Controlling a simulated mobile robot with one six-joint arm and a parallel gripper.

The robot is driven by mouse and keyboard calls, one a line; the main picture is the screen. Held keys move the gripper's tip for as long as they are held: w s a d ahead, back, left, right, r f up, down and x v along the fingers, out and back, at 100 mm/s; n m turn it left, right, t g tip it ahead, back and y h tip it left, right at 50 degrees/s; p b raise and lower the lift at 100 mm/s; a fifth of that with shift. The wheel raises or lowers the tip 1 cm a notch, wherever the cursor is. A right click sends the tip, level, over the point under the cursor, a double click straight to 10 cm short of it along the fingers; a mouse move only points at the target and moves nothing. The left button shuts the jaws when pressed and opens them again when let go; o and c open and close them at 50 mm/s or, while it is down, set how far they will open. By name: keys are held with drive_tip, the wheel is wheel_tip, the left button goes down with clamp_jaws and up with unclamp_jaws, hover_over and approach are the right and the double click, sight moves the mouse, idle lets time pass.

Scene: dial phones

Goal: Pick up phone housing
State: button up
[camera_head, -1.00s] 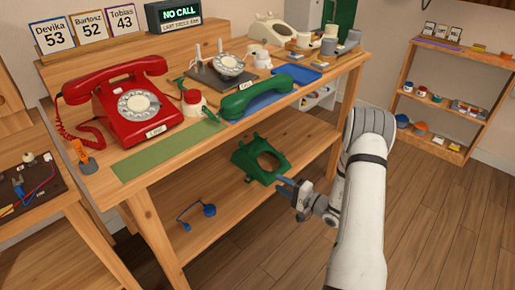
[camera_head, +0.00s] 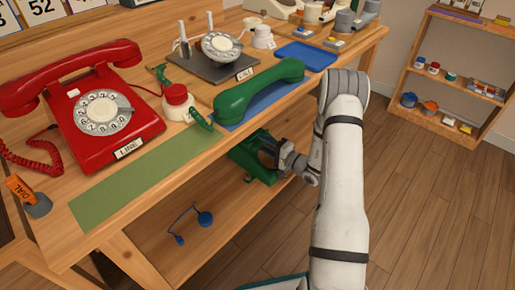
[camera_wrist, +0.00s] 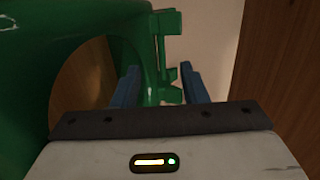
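The green phone housing (camera_head: 245,165) sits on the lower shelf, partly hidden by my gripper and the worktop edge. In the wrist view the housing (camera_wrist: 60,40) fills the left side, with its large round opening showing wood behind. My gripper (camera_head: 270,150) is at the housing's right side. In the wrist view my gripper (camera_wrist: 160,85) has its blue fingers apart. The left finger overlaps the round opening and the right finger stands beyond the green rim, with a gap visible. Whether either finger touches the rim cannot be told.
A green handset (camera_head: 258,90) lies on the worktop above, close over my gripper. A red telephone (camera_head: 95,110) and a green mat (camera_head: 140,180) are to the left. A blue wired part (camera_head: 204,218) lies on the lower shelf (camera_head: 240,215). Floor is clear at right.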

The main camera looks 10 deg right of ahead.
drive_tip(key=shift+b+x, duration=0.35)
drive_tip(key=shift+x, duration=1.2)
drive_tip(key=shift+c, duration=0.3)
clamp_jaws()
